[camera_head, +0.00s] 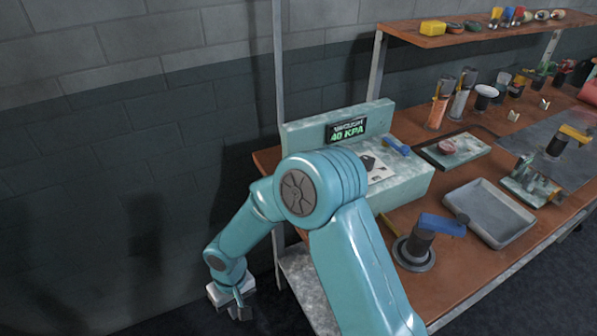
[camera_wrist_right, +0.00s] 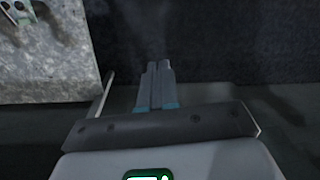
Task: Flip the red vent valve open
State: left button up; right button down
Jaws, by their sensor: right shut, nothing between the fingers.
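The teal vacuum box (camera_head: 403,185) stands on the bench and its display (camera_head: 346,129) reads 40 KPA. A blue lever (camera_head: 397,146) and a pale plate with a dark part (camera_head: 374,168) sit on its top. I cannot make out a red valve on the box; my right arm covers its left part. My right gripper (camera_head: 240,312) hangs low at the left, off the bench and well away from the box. Its fingers are together and empty in the right wrist view (camera_wrist_right: 158,68). My left gripper is not in view.
The wooden bench (camera_head: 391,222) also holds a plate with a round red part (camera_head: 447,147), a grey tray (camera_head: 489,213) and a dark cylinder with a blue handle (camera_head: 425,240). A shelf (camera_head: 470,35) with small items hangs above. A bare block wall stands at left.

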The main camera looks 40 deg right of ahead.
jog(key=w+d+r+m+t+h, duration=0.15)
jog(key=w+d+r, duration=0.25)
jog(key=r, duration=0.4)
jog(key=w+d+r+m+g+h, duration=0.1)
jog(key=w+d+r+h, duration=0.25)
jog(key=r, duration=0.45)
jog(key=s+d+r+m+h, duration=0.1)
jog(key=d+r, duration=0.3)
jog(key=r, duration=0.5)
jog(key=s+d+r+m+h, duration=0.1)
jog(key=d+r+m+h, duration=0.1)
jog(key=r, duration=0.6)
jog(key=shift+d+r+m+h+p, duration=0.45)
jog(key=shift+d+m, duration=0.45)
jog(key=shift+m, duration=0.35)
jog(key=shift+f, duration=0.15)
jog(key=s+d+f, duration=0.2)
jog(key=d+f, duration=0.6)
jog(key=d, duration=0.1)
jog(key=shift+s+f+p, duration=0.15)
jog(key=shift+s+p, duration=0.05)
jog(key=shift+p, duration=0.1)
jog(key=shift+s, duration=0.1)
